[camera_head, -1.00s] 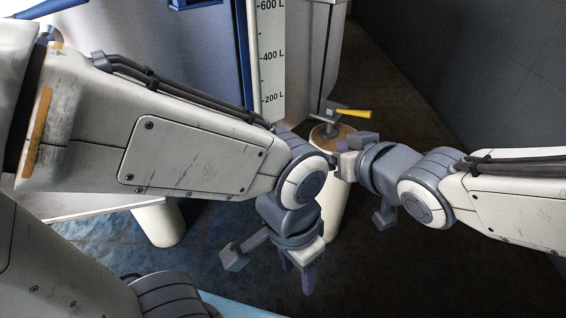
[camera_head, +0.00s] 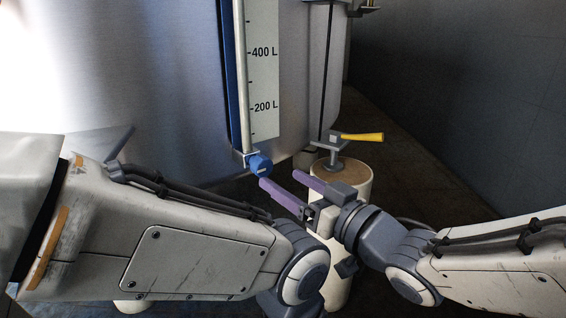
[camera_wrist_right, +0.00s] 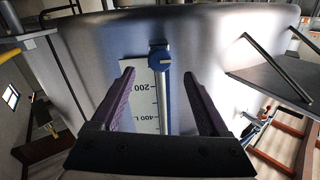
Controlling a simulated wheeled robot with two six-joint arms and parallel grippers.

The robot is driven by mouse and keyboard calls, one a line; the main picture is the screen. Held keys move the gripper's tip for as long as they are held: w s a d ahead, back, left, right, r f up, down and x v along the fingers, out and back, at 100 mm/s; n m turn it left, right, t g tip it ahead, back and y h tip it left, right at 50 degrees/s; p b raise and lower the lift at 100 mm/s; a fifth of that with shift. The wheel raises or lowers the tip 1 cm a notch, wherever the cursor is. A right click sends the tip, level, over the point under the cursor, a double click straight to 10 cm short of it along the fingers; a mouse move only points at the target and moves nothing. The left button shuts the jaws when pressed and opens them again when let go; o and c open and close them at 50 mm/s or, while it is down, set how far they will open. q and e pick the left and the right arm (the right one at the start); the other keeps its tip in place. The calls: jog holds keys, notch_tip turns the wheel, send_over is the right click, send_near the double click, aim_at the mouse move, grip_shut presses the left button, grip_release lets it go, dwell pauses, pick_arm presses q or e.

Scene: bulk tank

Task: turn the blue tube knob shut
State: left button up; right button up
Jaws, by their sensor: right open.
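The blue tube knob (camera_head: 260,164) sits at the foot of the level tube, beside the bottom of the white litre scale (camera_head: 264,80) on the steel tank. In the right wrist view the knob (camera_wrist_right: 159,60) is upper middle, ahead of the fingertips and lying between their lines. My right gripper (camera_head: 281,178) is open and empty, its purple fingers pointing at the knob. One finger's tip is close to the knob in the head view; whether it touches I cannot tell. My left arm crosses the lower left of the head view, and its gripper is out of the picture.
A yellow-handled valve (camera_head: 358,136) stands on a round, brown-topped white post (camera_head: 350,180), just behind and right of my right gripper. The steel tank (camera_head: 180,90) fills the left and middle. A dark wall (camera_head: 460,110) stands at the right.

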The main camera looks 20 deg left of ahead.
aim_at(266, 168)
jog(key=shift+w+a+r+p, duration=0.3)
jog(key=shift+w+a+p, duration=0.5)
jog(key=shift+p, duration=3.05)
jog(key=x, duration=0.2)
jog(key=b+x, duration=0.1)
jog(key=x, duration=0.1)
jog(key=shift+a+f, duration=0.3)
jog(key=shift+f, duration=0.1)
jog(key=shift+w+a, duration=0.2)
jog(key=shift+a, duration=0.15)
grip_shut()
jog(key=shift+r, duration=0.1)
